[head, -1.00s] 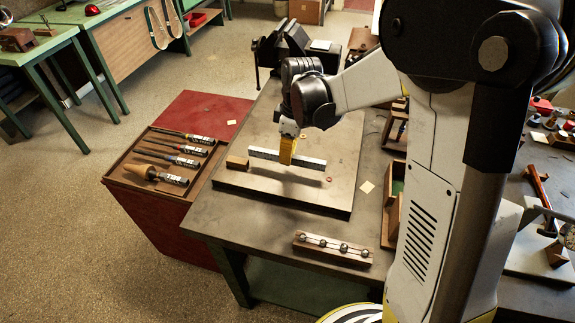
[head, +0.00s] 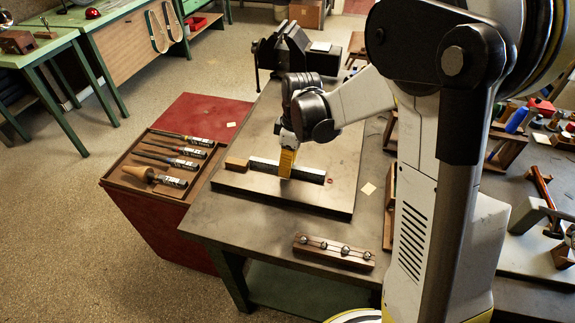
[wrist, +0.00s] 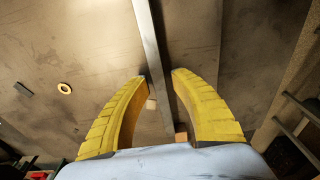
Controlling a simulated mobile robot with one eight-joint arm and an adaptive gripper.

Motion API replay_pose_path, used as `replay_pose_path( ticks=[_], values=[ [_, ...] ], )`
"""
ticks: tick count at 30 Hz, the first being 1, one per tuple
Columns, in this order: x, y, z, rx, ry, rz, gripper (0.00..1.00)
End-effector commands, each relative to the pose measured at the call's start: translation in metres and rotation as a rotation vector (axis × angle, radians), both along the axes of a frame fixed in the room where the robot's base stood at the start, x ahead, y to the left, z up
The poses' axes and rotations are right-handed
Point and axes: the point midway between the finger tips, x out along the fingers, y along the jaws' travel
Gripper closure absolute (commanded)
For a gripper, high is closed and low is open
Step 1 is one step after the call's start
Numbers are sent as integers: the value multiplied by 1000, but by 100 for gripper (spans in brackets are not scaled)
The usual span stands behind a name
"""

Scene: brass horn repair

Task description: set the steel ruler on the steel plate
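The fingers hide the middle of the ruler in the head view.
A wooden rack (head: 334,251) stands at the table's front. A tool tray (head: 150,183) is at left, a vise (head: 290,50) behind. The plate's front is clear.

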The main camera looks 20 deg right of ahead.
Motion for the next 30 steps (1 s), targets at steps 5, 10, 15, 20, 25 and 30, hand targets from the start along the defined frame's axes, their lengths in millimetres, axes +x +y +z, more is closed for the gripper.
replay_pose_path(
  ticks=[5, 10, 15, 20, 25, 30],
  values=[
    [-1, -1, 17, 0, 0, 0, 71],
    [-4, -5, 56, 0, 0, -1, 71],
    [-6, -9, 93, 0, 0, 0, 71],
    [-8, -11, 114, 0, 0, 0, 71],
    [-15, -12, 130, -2, -16, -35, 71],
    [-53, -8, 161, -1, -105, -229, 71]
  ],
)
